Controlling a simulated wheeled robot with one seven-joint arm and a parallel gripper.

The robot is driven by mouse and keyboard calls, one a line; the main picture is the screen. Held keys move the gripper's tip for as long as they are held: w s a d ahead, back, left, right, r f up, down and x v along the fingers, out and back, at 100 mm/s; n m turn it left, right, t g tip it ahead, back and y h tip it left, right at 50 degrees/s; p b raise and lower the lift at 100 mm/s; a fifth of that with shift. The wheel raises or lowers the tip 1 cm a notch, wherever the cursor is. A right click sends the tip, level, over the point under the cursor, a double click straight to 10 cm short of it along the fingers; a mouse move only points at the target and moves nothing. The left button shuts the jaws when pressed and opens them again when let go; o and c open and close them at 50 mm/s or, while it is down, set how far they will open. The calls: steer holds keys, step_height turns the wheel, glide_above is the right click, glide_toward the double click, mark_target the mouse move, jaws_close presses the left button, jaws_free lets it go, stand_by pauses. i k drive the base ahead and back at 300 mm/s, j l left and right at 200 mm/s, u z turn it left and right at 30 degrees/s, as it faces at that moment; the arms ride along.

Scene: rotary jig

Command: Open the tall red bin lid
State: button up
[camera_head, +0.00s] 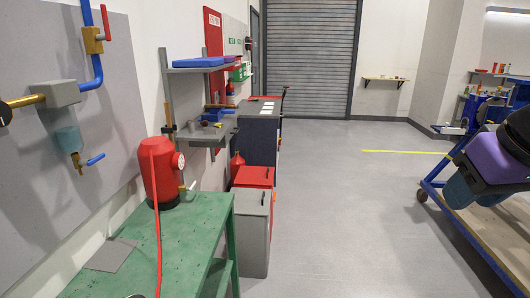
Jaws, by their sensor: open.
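The red bin lid (253,176) is in the middle of the head view, beyond the green workbench and close to the left wall.
The green workbench (190,240) carries a red tank (160,178) with a hose. A dark cabinet (262,135) stands behind the bins. A blue-framed trolley (437,187) stands at the right. The grey floor (340,220) between bins and trolley is clear.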

mark_target(252, 176)
steer(key=i+z, duration=0.4)
steer(key=i, duration=1.35)
steer(key=i+l+u, duration=0.15)
steer(key=i+u, duration=0.25)
steer(key=i, duration=0.25)
steer(key=i+l+u, duration=0.4)
steer(key=i, duration=0.25)
steer(key=i+l+u, duration=0.4)
steer(key=i+l, duration=0.15)
steer(key=i+j, duration=0.05)
